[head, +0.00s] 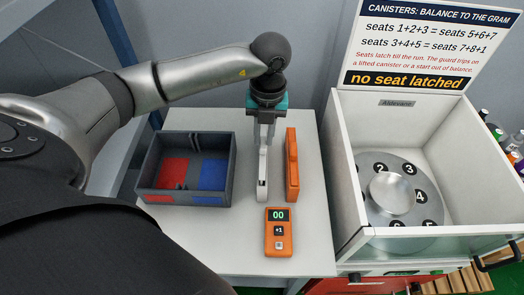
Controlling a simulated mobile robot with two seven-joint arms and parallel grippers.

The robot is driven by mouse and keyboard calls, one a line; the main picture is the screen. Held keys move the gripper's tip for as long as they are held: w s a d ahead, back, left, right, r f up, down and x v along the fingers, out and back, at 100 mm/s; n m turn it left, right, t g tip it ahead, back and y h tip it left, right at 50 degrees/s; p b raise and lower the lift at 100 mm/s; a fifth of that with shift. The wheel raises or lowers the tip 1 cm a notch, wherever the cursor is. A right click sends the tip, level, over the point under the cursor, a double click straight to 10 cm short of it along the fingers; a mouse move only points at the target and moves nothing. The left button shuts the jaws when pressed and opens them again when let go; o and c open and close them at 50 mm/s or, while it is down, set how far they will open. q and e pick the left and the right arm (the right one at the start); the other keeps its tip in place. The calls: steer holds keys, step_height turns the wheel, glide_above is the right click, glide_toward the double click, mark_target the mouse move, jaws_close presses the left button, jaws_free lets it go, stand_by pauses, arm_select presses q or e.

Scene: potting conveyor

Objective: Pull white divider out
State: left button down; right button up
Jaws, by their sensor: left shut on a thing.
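My left gripper (264,140) is above the table, pointing down, shut on the upper part of the white divider (262,174). The divider is a thin upright white plate, seen nearly edge-on. It is outside the dark grey box (146,184), to the right of it, and I cannot tell whether its lower edge touches the table. The box has a red floor on the left and a blue floor on the right. Slotted ribs show on its back and front walls, with no plate between them. My right gripper is not in view.
An orange upright plate (292,168) stands close to the right of the white divider. An orange counter (279,232) reading 00 lies in front. The white table (220,240) is clear front left. A white-walled machine (345,150) with numbered seats stands at right.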

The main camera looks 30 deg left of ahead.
arm_select(q)
steer(key=shift+r+p, duration=2.35)
steer(key=shift+r, duration=0.8)
steer(key=shift+r, duration=0.2)
steer(key=shift+r+p, duration=1.15)
steer(key=shift+r, duration=0.15)
steer(key=shift+r, duration=0.1)
step_height(320, 180, up, 7)
steer(key=p, duration=0.5)
